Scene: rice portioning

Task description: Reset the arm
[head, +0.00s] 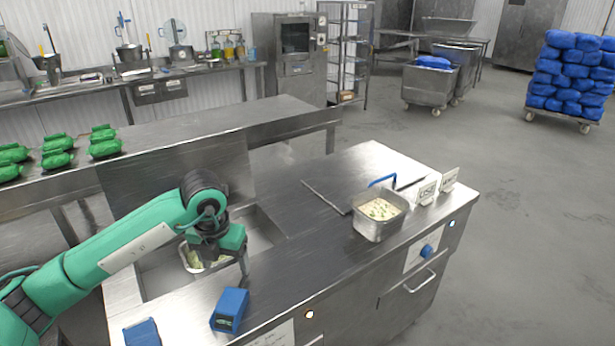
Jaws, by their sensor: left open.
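My left arm is green and reaches in from the left in the head view. Its gripper (220,268) points down over the sunken basin (265,228) in the steel counter and is open. A light-rimmed container (186,262) with pale green and white contents sits in the basin, beside and partly behind the gripper. The gripper hides part of it, and I cannot tell whether they touch. My right gripper is not in view.
A steel pan (368,228) with a rice-like mix stands on the counter at right, near small signs (428,192). Blue blocks (230,308) lie at the front edge. Green bundles (105,148) sit on the back-left table. The counter's middle is clear.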

